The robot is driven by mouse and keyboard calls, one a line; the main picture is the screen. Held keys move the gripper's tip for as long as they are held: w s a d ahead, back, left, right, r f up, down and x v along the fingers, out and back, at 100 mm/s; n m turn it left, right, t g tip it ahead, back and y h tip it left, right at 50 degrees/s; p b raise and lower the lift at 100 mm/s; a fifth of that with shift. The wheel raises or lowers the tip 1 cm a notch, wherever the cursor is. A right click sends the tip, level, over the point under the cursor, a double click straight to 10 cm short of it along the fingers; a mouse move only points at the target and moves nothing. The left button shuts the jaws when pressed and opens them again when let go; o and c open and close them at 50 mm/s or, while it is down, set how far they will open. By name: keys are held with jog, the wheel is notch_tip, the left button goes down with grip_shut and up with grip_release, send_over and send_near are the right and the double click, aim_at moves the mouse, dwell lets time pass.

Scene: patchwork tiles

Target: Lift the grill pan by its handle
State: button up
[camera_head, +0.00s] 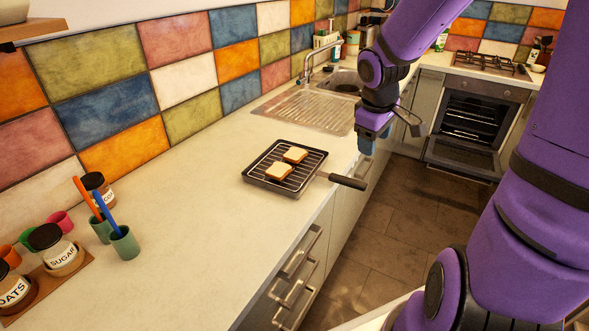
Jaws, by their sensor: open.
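The grill pan (257,182) is a dark square tray with a wire rack, lying on the pale counter near its front edge. Two slices of bread (279,172) rest on its rack. Its black handle (348,181) points right and sticks out past the counter edge. My gripper (366,147) points down, above and slightly beyond the handle in the picture, apart from it. It is open and empty. Its fingertips show only small and partly dark.
The counter (190,220) is clear around the pan. Behind it are a sink drainer (310,112) and a tap (308,66). Jars and cups (124,243) stand at the left. Drawer handles (296,262) stick out below the counter edge. An oven (468,117) stands with its door open.

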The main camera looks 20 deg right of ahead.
aim_at(351, 180)
jog(key=w+d+f+n+y, duration=0.1)
jog(key=w+f, duration=0.1)
jog(key=f, duration=0.1)
jog(key=w+d+f+n+y, duration=0.1)
jog(key=d+f+y, duration=0.1)
jog(key=f, duration=0.2)
jog(key=w+d+f+t+y, duration=0.1)
jog(key=w+d+f, duration=0.1)
jog(key=f, duration=0.2)
jog(key=shift+w+d+f+n, duration=0.15)
jog(key=shift+w+d+n, duration=0.05)
jog(key=shift+w+n, duration=0.2)
jog(key=shift+w+d+f+t+y, duration=0.3)
jog(key=shift+w+f+t+y, duration=0.1)
jog(key=shift+y, duration=0.1)
jog(key=shift+x, duration=2.7)
jog(key=shift+w+a+x, duration=0.15)
jog(key=shift+w+x, duration=0.05)
jog(key=shift+x, duration=0.85)
jog(key=shift+w+a+x, duration=0.15)
jog(key=shift+x, duration=0.9)
jog(key=shift+w+a+f, duration=0.1)
jog(key=shift+w+f, duration=0.05)
jog(key=shift+f, duration=0.15)
grip_shut()
